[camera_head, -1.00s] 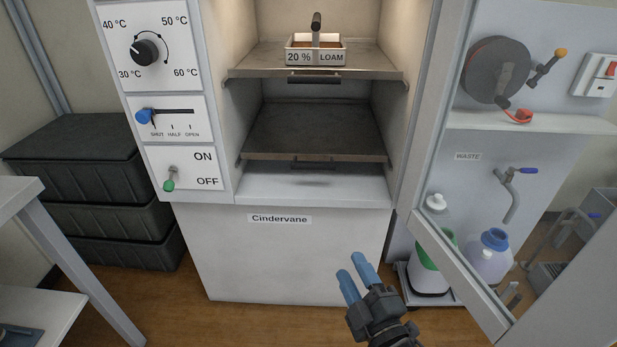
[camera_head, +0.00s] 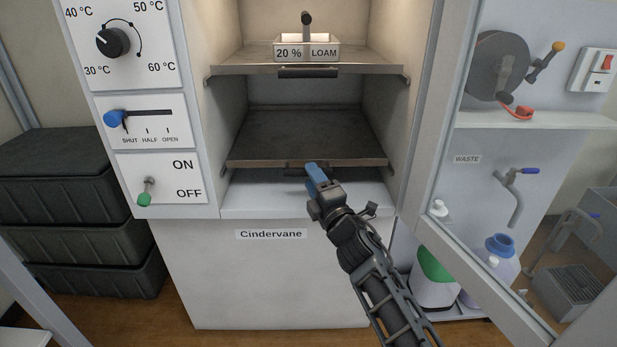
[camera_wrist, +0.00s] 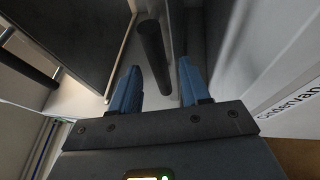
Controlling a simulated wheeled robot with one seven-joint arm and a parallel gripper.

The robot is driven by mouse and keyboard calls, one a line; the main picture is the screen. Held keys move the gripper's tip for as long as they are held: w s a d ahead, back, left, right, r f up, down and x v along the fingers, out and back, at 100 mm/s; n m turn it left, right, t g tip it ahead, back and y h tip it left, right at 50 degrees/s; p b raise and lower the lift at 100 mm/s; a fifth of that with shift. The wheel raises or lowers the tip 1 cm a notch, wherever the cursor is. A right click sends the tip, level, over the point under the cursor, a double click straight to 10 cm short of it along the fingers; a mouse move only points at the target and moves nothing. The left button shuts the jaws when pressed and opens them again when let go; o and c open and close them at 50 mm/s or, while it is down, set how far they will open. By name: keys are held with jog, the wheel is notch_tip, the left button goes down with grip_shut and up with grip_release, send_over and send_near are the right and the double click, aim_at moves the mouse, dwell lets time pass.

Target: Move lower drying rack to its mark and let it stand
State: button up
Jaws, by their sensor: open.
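The lower drying rack (camera_head: 305,138) is a dark flat tray inside the open drying cabinet, below the upper rack. Its front edge and dark handle (camera_head: 292,167) face me; a mark for it cannot be made out. My gripper (camera_head: 316,172) is at the front of this rack, its blue fingers partly over the handle in the head view. In the wrist view the fingers of my gripper (camera_wrist: 155,88) are open, and a dark handle bar (camera_wrist: 152,55) runs just ahead of and between the fingertips. I cannot tell whether they touch it.
The upper rack (camera_head: 240,60) holds a box labelled 20 % LOAM (camera_head: 306,52). The glass door (camera_head: 440,215) stands open at the right. Control panels (camera_head: 158,180) are on the left of the cabinet. Dark crates (camera_head: 60,180) stand further left. Bottles (camera_head: 435,275) stand behind the door glass.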

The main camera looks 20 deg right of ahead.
jog(key=shift+b+x, duration=0.35)
jog(key=shift+x, duration=1.15)
grip_shut()
